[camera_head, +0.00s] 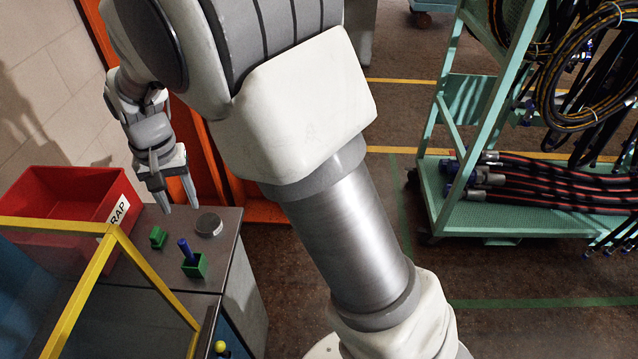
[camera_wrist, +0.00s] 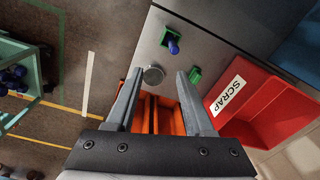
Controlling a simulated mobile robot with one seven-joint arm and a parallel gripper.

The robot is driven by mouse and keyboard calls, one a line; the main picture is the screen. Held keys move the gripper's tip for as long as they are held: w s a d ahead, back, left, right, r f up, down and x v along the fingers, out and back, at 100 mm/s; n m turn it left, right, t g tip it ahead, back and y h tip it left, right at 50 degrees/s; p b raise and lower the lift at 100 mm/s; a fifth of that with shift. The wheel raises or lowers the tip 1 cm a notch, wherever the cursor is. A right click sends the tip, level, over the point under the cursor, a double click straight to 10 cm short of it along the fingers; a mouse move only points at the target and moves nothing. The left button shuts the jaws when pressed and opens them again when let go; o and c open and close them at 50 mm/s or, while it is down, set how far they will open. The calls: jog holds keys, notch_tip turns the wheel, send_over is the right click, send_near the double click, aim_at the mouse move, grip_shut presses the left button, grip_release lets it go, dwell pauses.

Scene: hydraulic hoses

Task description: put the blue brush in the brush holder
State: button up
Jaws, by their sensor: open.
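The blue brush (camera_head: 186,251) stands roughly upright, slightly tilted, with its lower end inside a green square holder (camera_head: 196,267) on the grey bench top. In the wrist view the blue brush (camera_wrist: 174,46) shows from above within the green holder (camera_wrist: 164,35). My gripper (camera_head: 180,208) is open and empty, above the far end of the bench, apart from the brush. In the wrist view my gripper's fingertips (camera_wrist: 159,74) are spread, with the brush beyond them. The brush's lower end is hidden by the holder.
A smaller green block (camera_head: 158,237) and a round grey tin (camera_head: 209,225) stand near the holder. A red scrap bin (camera_head: 70,190) is on the left. A yellow frame (camera_head: 105,235) rises in front. A green hose rack (camera_head: 460,190) stands right, across open floor.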

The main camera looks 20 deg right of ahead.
jog(key=s+d+r+t, duration=0.2)
jog(key=s+d+r, duration=0.45)
jog(key=d, duration=0.25)
jog(key=s+d+r+t, duration=0.2)
jog(key=s+d+r, duration=0.3)
jog(key=d+r, duration=0.4)
jog(key=s+d+f+t, duration=0.1)
jog(key=s+d, duration=0.4)
jog(key=s, duration=0.2)
jog(key=shift+s+d+f+n, duration=0.15)
jog(key=shift+s+d+n, duration=0.15)
jog(key=shift+n, duration=0.1)
jog(key=shift+a, duration=0.25)
